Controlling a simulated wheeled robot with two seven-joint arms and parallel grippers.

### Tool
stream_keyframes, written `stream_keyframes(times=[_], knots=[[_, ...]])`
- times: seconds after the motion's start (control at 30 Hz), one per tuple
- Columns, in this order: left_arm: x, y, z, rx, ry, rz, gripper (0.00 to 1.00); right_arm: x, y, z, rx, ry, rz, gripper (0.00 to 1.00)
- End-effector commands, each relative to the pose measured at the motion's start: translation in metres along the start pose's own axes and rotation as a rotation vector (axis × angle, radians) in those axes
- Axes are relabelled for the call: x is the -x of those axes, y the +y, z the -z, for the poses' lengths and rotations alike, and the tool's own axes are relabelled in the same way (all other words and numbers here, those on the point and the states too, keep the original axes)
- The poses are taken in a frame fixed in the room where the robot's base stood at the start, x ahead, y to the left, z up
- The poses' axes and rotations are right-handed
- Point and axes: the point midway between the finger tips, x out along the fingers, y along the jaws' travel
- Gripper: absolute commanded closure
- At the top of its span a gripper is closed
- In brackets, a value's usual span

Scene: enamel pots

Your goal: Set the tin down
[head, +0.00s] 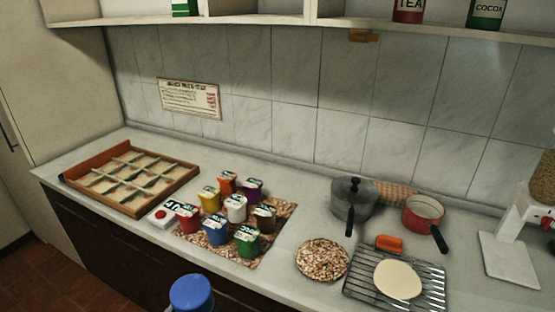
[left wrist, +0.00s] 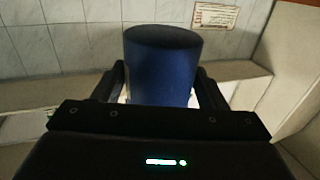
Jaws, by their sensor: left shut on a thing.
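A blue tin (head: 192,293) shows at the bottom edge of the head view, in front of the counter's front edge. Its lower part is cut off by the frame. In the left wrist view the same blue tin (left wrist: 163,65) stands between the two dark fingers of my left gripper (left wrist: 160,88), which is shut on it. The fingers themselves do not show clearly in the head view. My right gripper is in neither view.
Several small coloured pots (head: 236,208) stand on a speckled mat (head: 273,237). A wooden divided tray (head: 118,205) is left of them. A round speckled trivet (head: 322,278), grey pot (head: 350,197), red pan (head: 422,212) and wire rack (head: 436,290) are at right. Bare counter lies between.

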Motion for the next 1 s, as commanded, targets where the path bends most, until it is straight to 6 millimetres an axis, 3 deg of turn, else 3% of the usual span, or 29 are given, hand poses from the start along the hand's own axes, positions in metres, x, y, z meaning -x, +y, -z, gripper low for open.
stream_keyframes(times=[0.1,0.23,1.0], knots=[[0.014,-0.022,-0.003,0.001,0.001,0.079,0.63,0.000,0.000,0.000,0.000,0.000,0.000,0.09],[0.019,-0.032,-0.004,-0.001,0.003,0.114,0.63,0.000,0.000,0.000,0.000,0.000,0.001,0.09],[0.019,-0.034,-0.004,0.003,0.002,0.121,0.63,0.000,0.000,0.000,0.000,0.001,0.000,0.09]])
